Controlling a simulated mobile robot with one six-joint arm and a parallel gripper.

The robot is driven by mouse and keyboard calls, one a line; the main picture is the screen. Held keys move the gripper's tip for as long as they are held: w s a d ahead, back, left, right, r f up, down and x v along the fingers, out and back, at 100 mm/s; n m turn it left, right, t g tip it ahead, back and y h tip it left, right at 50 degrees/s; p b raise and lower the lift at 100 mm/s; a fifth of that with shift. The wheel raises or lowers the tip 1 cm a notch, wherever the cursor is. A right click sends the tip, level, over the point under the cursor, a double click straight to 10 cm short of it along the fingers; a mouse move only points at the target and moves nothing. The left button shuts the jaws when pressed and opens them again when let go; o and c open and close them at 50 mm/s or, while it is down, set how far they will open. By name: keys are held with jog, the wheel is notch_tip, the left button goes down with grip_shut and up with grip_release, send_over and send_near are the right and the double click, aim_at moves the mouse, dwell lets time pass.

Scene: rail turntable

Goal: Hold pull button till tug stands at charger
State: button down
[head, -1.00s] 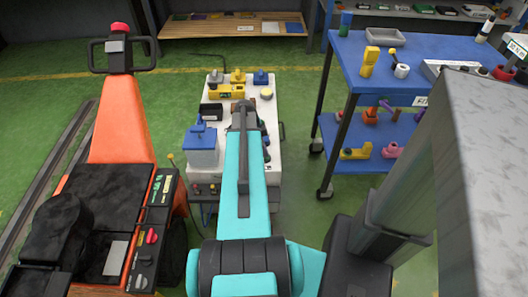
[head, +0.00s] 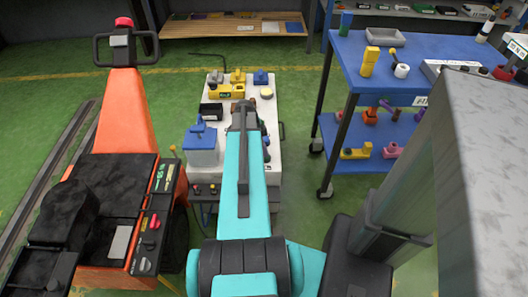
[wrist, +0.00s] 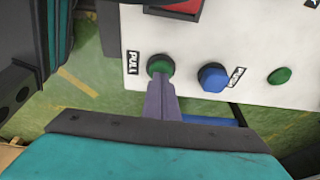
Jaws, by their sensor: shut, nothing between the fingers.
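In the wrist view my gripper (wrist: 162,98) is shut, and its tips are at the green button (wrist: 160,66) beside the PULL label (wrist: 132,63). The tips seem to touch the button's lower edge; how far it is pressed I cannot tell. An orange machine (head: 120,125) with a black handle and red knob, perhaps the tug, stands at the left in the head view. I cannot clearly pick out the charger. My arm hides the button in the head view.
A blue button (wrist: 212,77) and another green one (wrist: 279,75) are to the right on the panel. A white bench (head: 268,130) bears several small parts. A blue cart (head: 420,60) stands right. Rails (head: 50,165) run along the green floor at left.

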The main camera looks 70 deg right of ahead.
jog(key=shift+a+f, duration=0.2)
jog(key=shift+f, duration=0.35)
jog(key=shift+d+r+p, duration=0.1)
jog(key=shift+r+p, duration=0.45)
jog(key=shift+r, duration=0.25)
jog(key=s+d+p+v, duration=0.1)
jog(key=v, duration=1.2)
jog(key=shift+r, duration=0.45)
jog(key=shift+a, duration=0.1)
